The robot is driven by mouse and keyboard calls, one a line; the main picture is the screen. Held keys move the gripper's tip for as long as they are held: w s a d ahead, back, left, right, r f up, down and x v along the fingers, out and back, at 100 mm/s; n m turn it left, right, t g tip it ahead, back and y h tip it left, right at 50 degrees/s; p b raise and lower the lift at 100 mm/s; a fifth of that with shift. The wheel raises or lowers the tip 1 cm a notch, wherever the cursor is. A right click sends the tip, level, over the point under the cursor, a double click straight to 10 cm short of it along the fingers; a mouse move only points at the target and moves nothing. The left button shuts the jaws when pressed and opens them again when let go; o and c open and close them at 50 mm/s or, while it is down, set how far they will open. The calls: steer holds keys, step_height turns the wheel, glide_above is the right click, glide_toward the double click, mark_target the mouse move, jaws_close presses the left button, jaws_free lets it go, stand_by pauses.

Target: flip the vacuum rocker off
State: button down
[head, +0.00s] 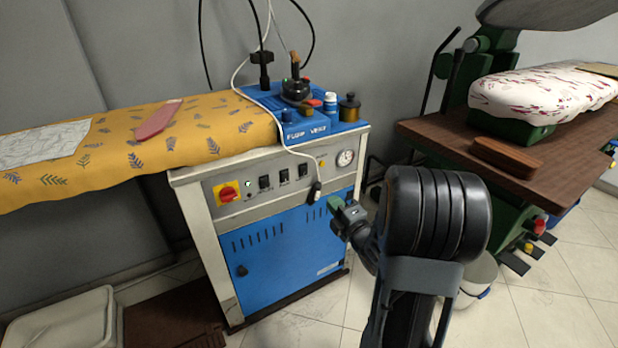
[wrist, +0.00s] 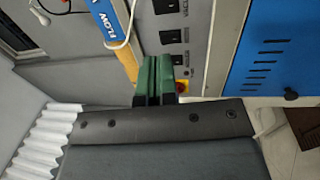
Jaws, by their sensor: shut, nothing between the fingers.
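The cream control panel (head: 333,178) on the blue ironing cabinet carries three black rocker switches: a left one (head: 264,182), a middle one (head: 284,175) and a right one (head: 303,170). In the wrist view the rockers (wrist: 172,37) line up beyond the fingers. My gripper (head: 337,204) is shut and empty, right of and below the rockers in the head view. Its green fingers (wrist: 155,80) point toward the panel; contact does not show.
A red-and-yellow rotary switch (head: 228,193) is left of the rockers, a pressure gauge (head: 345,158) right. A white cord with a dark end (head: 315,190) hangs before the panel. A blue tray (head: 345,126) with bottles and a padded board (head: 210,135) are above. A brown table (head: 555,155) stands right.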

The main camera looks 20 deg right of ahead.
mark_target(305, 169)
steer(key=w, duration=0.4)
steer(key=w+a+r+b, duration=0.1)
steer(key=w, duration=0.8)
steer(key=shift+w+a+r+b, duration=0.35)
steer(key=shift+w+r+b, duration=0.05)
